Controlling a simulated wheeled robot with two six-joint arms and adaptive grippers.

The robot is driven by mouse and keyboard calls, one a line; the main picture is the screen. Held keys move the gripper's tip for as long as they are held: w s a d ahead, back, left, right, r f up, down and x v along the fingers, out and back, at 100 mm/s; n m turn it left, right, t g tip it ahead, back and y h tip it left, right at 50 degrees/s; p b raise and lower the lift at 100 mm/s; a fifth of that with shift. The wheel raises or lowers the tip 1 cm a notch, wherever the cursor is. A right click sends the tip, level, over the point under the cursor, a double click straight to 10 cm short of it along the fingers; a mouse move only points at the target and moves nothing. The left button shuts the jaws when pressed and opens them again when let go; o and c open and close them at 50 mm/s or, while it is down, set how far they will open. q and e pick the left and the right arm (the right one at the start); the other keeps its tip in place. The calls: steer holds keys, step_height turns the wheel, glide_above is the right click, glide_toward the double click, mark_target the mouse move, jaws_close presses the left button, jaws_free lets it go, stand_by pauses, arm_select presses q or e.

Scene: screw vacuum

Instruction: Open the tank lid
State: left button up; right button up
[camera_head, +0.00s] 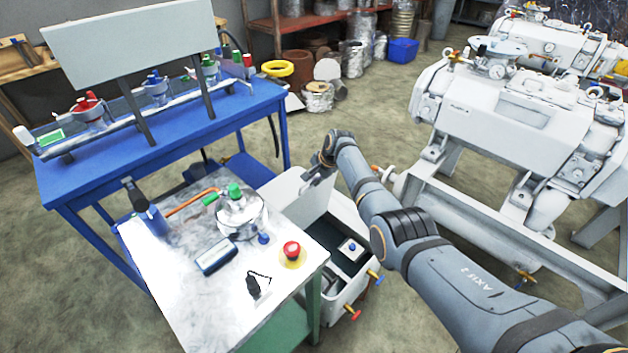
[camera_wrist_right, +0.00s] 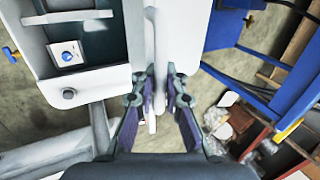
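The white tank (camera_head: 349,295) stands on the floor between the metal-topped table and the large pump. Its lid (camera_head: 297,192) is raised and tilted up, and the dark inside shows, with a white block and blue knob (camera_head: 350,247) in it. My right gripper (camera_head: 318,178) is at the lid's upper edge. In the wrist view its fingers (camera_wrist_right: 158,92) are apart, with a white edge showing between them; contact cannot be told. My left gripper is not in view.
A metal-topped table (camera_head: 190,305) with a red emergency button (camera_head: 291,250) and a glass vessel adjoins the tank on the left. A blue bench (camera_head: 150,145) stands behind it. The large grey pump (camera_head: 520,120) on its frame is close on the right. Floor behind the tank is clear.

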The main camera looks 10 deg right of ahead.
steer(key=o, duration=0.4)
steer(key=shift+s+a+r, duration=0.1)
steer(key=shift+a+r, duration=0.1)
steer(key=shift+o, duration=0.2)
steer(key=shift+d, duration=0.1)
steer(key=shift+d, duration=0.1)
steer(key=v, duration=1.1)
steer(key=shift+s+r, duration=0.15)
steer(key=shift+r, duration=0.2)
